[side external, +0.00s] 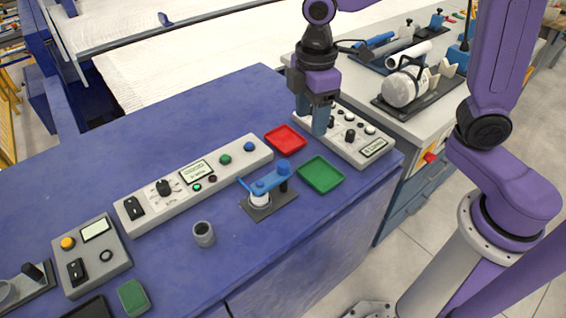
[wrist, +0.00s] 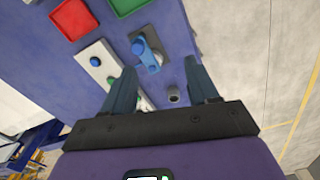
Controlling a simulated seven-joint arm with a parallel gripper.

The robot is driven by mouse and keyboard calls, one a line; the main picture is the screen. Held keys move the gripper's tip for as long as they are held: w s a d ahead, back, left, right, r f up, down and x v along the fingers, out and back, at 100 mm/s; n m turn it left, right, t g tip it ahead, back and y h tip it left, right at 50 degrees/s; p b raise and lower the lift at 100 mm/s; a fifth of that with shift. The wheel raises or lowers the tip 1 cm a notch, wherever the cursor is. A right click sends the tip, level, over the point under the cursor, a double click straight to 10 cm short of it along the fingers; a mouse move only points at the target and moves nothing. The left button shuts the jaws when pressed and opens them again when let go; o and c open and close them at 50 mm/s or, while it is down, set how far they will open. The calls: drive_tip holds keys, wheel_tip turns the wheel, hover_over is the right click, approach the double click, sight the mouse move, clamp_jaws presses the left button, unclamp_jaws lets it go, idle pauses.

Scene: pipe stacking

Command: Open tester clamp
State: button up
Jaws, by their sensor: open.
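The tester clamp (side external: 270,181) stands on the blue bench, with a blue arm and lever over a white cylinder on a dark base plate. In the wrist view the clamp (wrist: 146,50) lies beyond my fingertips, above the middle of the picture. My gripper (side external: 322,120) is above the bench, behind and to the right of the clamp, over the front of a control panel. It also shows in the wrist view (wrist: 160,75), with its fingers apart and nothing between them. I cannot clearly tell whether the clamp is open or closed.
A grey pipe piece (side external: 203,234) stands left of the clamp. A red tray (side external: 285,139) and a green tray (side external: 320,174) lie near the clamp. A long control panel (side external: 195,178) lies behind it, another (side external: 350,137) on the right. The bench's left rear is clear.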

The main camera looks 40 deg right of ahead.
hover_over(283, 164)
drive_tip(key=f, duration=0.1)
drive_tip(key=shift+n, duration=0.4)
wheel_tip(283, 164, down, 17)
drive_tip(key=shift+f, duration=0.1)
